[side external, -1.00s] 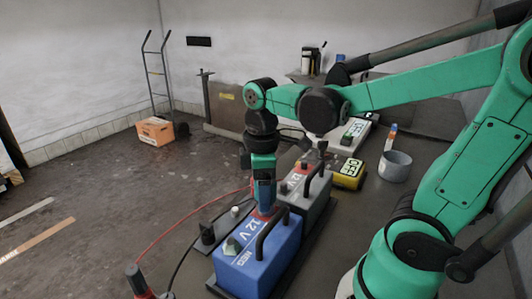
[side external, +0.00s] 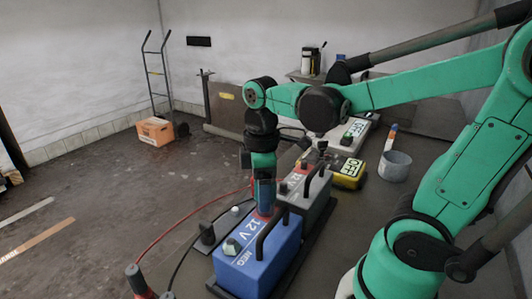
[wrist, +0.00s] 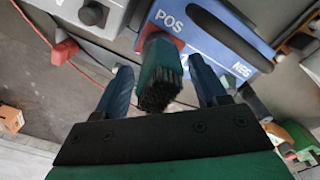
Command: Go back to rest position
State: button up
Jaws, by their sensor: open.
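My gripper (side external: 264,208) points down over the blue 12 V battery (side external: 255,262), near its red POS corner. In the wrist view its two blue fingers stand apart, one on each side of a dark green piece with a black bristled end (wrist: 160,75). Gaps show between that piece and the fingers. The piece sits beside the POS label of the blue battery (wrist: 215,35). I cannot tell whether it touches the battery. My arm reaches in from the right, bent over the bench.
A grey battery (side external: 305,190) stands just behind the blue one. Behind are a yellow meter (side external: 348,174), a white device (side external: 352,135) and a grey cup (side external: 395,165). Red and black cables run at the left. An orange box (side external: 155,131) and hand truck stand on open floor.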

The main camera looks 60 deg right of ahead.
jog(key=shift+n, duration=0.6)
jog(key=m, duration=0.4)
